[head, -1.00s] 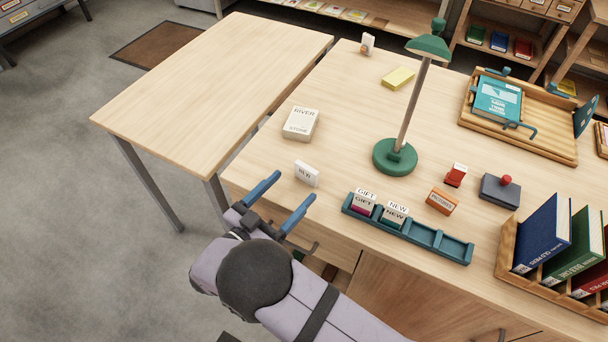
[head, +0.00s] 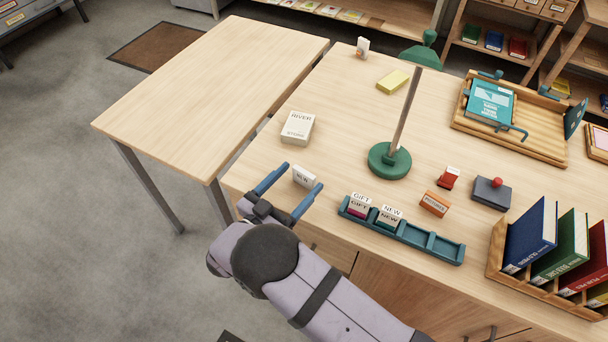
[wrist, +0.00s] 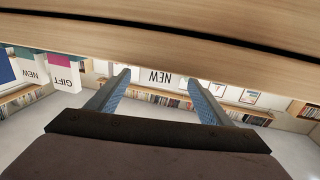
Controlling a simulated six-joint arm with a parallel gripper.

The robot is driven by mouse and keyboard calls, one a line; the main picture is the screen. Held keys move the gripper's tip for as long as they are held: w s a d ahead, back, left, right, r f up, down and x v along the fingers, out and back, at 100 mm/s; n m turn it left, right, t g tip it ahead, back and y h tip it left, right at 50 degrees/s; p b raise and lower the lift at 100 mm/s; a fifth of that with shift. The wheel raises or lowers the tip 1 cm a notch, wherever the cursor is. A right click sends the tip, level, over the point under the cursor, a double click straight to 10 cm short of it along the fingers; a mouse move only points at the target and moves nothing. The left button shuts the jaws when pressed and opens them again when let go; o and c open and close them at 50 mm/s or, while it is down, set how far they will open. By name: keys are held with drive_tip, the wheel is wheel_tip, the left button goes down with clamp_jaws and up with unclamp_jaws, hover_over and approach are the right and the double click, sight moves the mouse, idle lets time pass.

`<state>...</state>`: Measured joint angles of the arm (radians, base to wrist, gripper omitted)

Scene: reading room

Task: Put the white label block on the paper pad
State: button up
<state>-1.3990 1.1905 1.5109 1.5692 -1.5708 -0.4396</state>
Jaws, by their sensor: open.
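The white label block (head: 305,177), marked NEW, stands on the desk near its front left edge. My gripper (head: 303,175) is open, with one finger on each side of the block. In the wrist view the block (wrist: 160,77) shows upside down between the tips of my gripper (wrist: 159,78); I cannot tell whether either finger touches it. The yellow pad (head: 393,81), which looks like the paper pad, lies flat farther back on the desk, left of the lamp, with nothing on it.
A teal rack (head: 430,247) holding GIFT and NEW blocks stands right of my gripper. A River Stone box (head: 297,128) lies behind the block. The green lamp (head: 389,161) stands between rack and pad. A small white-and-orange item (head: 362,48) stands behind the pad.

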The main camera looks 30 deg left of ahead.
sight(302, 176)
drive_tip(key=shift+w+d+p, duration=0.15)
drive_tip(key=shift+w+p, duration=0.05)
drive_tip(key=shift+w, duration=0.55)
drive_tip(key=shift+w+d+p, duration=0.1)
drive_tip(key=shift+w+p, duration=0.05)
drive_tip(key=shift+w, duration=0.6)
drive_tip(key=c, duration=1.2)
drive_tip(key=shift+r, duration=0.15)
drive_tip(key=shift+r+b, duration=0.65)
drive_tip(key=shift+r, duration=4.15)
